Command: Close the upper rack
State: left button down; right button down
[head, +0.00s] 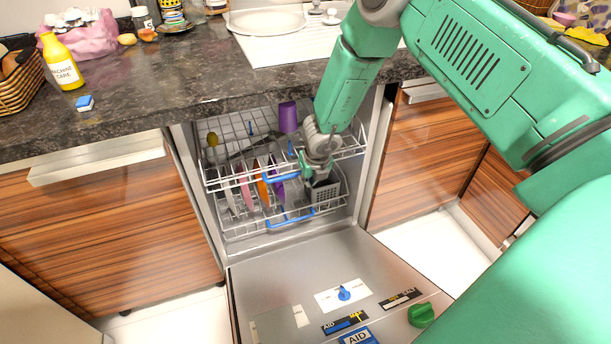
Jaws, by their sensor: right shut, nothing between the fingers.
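The upper rack (210,184) is a white wire rack with a blue handle (281,177) at its front, seen in the head view. It sticks out somewhat from the dishwasher and holds a purple cup (288,117) and a few utensils. My right gripper (307,180) is shut and empty at the front of the upper rack, just right of the blue handle. I cannot tell whether it touches the rack. My right arm hides the rack's right rear part. My left gripper is not in view.
The lower rack (232,234) below holds several plates and a grey cutlery basket (325,190). The dishwasher door (290,270) lies open toward me. The dark countertop (190,85) overhangs the racks, with a yellow bottle (62,62) and a sink (290,45) on it.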

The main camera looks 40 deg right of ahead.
jog(key=w, duration=0.1)
jog(key=w+d, duration=0.1)
jog(key=w+f, duration=0.1)
jog(key=shift+w+d, duration=0.25)
jog(key=shift+w, duration=0.1)
jog(key=shift+a+r, duration=0.15)
jog(key=shift+a, duration=0.05)
